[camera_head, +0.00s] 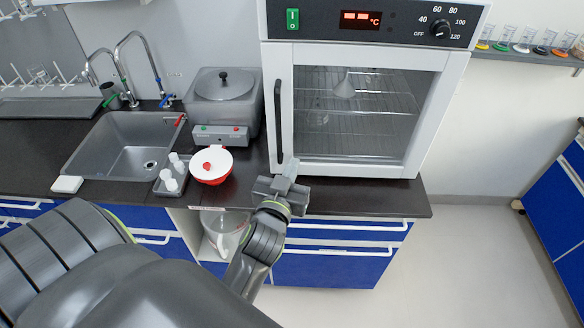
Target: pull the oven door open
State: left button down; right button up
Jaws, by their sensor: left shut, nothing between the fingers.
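The oven (278,100) is a white cabinet with a dark control panel on top, standing on the black counter. A black vertical handle (278,120) runs along the door's left side. My left gripper (289,168) is at the counter's front edge, just below the handle's lower end. Its fingers are shut with nothing between them. I cannot tell whether it touches the door. My right gripper is not in view.
A grey water bath (224,95) and a red-and-white pot (211,165) stand left of the oven. Further left are small white bottles (172,172) in a tray and a sink (125,145). Blue drawers (335,265) lie below. Floor (470,265) is clear at right.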

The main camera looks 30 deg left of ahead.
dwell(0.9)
pick_arm(q)
jog(key=c, duration=1.8)
grip_release()
jog(key=shift+o, duration=0.2)
